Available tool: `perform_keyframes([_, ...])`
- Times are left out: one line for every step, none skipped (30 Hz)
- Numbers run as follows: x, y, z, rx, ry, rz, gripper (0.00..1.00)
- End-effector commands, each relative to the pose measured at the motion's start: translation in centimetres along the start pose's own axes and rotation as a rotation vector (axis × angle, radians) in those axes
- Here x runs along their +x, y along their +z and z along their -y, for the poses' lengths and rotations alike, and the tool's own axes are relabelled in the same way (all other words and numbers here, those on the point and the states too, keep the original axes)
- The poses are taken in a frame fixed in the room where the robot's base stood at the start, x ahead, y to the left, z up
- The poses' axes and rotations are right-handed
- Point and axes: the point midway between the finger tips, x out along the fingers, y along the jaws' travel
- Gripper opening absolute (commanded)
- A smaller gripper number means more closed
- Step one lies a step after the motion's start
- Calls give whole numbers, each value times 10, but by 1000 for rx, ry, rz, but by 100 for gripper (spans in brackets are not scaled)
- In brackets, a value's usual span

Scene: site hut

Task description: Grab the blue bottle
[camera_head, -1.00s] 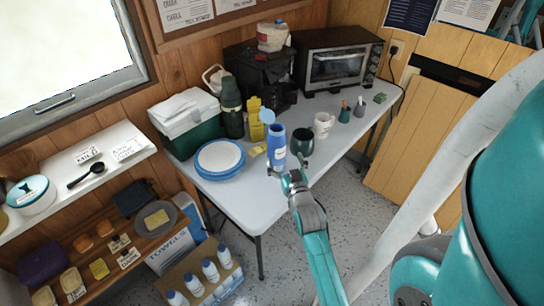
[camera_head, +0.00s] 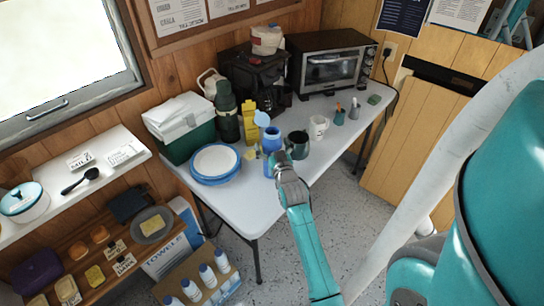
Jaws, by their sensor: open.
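The blue bottle (camera_head: 272,139) stands upright on the white table near its front edge, with its light blue lid flipped open above it. My gripper (camera_head: 274,163) is at the bottle's near side and covers its lower part. The jaws are open; I cannot tell whether they touch the bottle.
A dark mug (camera_head: 298,144) stands close to the right of the bottle, and a white mug (camera_head: 318,128) stands farther right. Blue-rimmed plates (camera_head: 215,165) lie to the left. The table's front right is clear.

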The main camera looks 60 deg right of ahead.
Motion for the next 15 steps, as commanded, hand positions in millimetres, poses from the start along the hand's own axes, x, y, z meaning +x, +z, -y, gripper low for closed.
perform_keyframes([0,0,0,0,0,0,95])
perform_keyframes([0,0,0,0,0,0,95])
perform_keyframes([0,0,0,0,0,0,95])
perform_keyframes([0,0,0,0,0,0,95])
perform_keyframes([0,0,0,0,0,0,92])
perform_keyframes([0,0,0,0,0,0,82])
perform_keyframes([0,0,0,0,0,0,75])
perform_keyframes([0,0,0,0,0,0,67])
perform_keyframes([0,0,0,0,0,0,57])
perform_keyframes([0,0,0,0,0,0,50])
perform_keyframes([0,0,0,0,0,0,42])
perform_keyframes([0,0,0,0,0,0,32])
perform_keyframes([0,0,0,0,0,0,25])
perform_keyframes([0,0,0,0,0,0,17])
perform_keyframes([0,0,0,0,0,0,7])
